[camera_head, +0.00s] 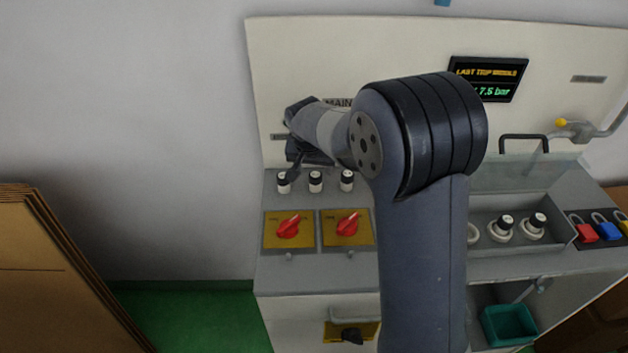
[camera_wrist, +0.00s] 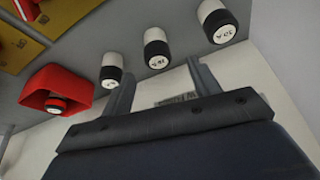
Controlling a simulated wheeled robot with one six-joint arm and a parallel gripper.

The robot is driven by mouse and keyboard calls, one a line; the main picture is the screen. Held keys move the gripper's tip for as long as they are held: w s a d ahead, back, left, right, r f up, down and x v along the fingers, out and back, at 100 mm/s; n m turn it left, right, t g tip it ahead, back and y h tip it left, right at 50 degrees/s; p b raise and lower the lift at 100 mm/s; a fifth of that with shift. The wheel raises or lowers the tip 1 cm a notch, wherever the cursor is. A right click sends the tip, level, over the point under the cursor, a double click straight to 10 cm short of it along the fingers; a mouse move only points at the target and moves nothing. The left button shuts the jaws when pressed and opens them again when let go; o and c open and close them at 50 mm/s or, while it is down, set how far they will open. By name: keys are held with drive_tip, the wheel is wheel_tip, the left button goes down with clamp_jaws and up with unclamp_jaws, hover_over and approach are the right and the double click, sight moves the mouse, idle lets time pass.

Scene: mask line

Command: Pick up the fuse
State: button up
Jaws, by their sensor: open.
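Three fuses, white cylinders with black caps, stand in a row at the panel's left in the head view: left (camera_head: 283,182), middle (camera_head: 315,181) and right (camera_head: 347,180). In the wrist view three show as well: one (camera_wrist: 111,72) near the left finger, one (camera_wrist: 156,47) just beyond the gap between the fingertips, and one (camera_wrist: 217,20) right of the right finger. In the head view my gripper (camera_head: 296,166) is above the row, partly hidden by my wrist.
Red rotary switches (camera_head: 290,227) sit on yellow plates in front of the row. A red holder (camera_wrist: 60,88) with a black-capped piece is left in the wrist view. A tray (camera_head: 488,247) holds more capped cylinders. Padlocks (camera_head: 606,229) and a teal bin (camera_head: 510,323) are right.

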sight(315, 175)
drive_tip(key=shift+p+x, duration=0.55)
drive_tip(key=shift+x, duration=2.2)
drive_tip(key=shift+s+d, duration=0.1)
drive_tip(key=c, duration=1.1)
